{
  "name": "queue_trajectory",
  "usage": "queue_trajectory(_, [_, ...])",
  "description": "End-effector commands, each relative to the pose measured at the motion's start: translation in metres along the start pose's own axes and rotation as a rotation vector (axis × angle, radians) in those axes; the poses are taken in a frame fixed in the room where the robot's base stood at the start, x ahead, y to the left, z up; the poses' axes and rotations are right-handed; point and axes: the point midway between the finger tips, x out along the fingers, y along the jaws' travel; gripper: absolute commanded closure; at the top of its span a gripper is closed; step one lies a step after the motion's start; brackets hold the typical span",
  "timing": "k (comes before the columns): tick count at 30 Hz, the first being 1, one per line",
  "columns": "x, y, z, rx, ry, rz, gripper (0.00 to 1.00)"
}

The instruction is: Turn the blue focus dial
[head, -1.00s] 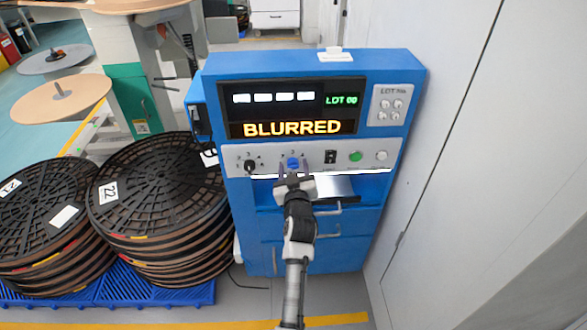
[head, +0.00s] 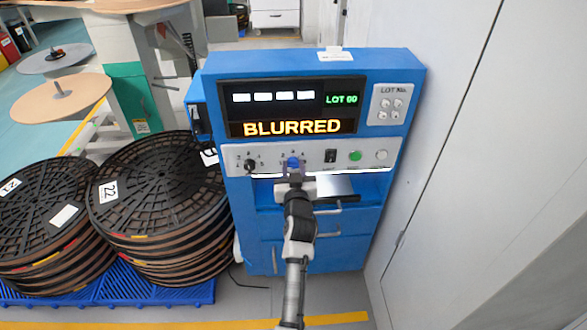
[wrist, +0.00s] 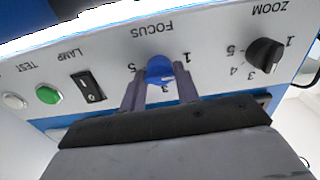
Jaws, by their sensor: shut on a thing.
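The blue focus dial (head: 293,162) sits on the light panel of the blue cabinet, under a display reading "BLURRED". It also shows in the wrist view (wrist: 159,69), with the label FOCUS and the numbers 1, 3 and 5 around it. My gripper (head: 294,173) reaches the panel from the front. In the wrist view its two fingers (wrist: 147,92) stand on either side of the dial and are shut on it. The fingers cover part of the dial's scale.
A black zoom dial (head: 249,165) is left of the focus dial. A black lamp switch (head: 330,156) and a green test button (head: 355,156) are to its right. Stacked black reels (head: 155,190) stand left of the cabinet; a pale wall (head: 450,150) stands right.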

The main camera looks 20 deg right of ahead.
Motion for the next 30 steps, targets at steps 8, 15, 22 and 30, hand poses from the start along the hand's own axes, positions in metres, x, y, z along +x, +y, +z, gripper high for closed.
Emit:
queue_trajectory(8, [-0.0001,-0.0005,-0.0001,0.247,-0.002,-0.001,0.92])
queue_trajectory(15, [-0.0002,0.0002,-0.0003,0.447,-0.002,-0.001,0.92])
queue_trajectory(22, [-0.0003,0.0006,0.0001,0.585,-0.002,0.000,0.92])
queue_trajectory(30, [-0.0003,0.0009,0.0012,0.667,-0.003,0.000,0.92])
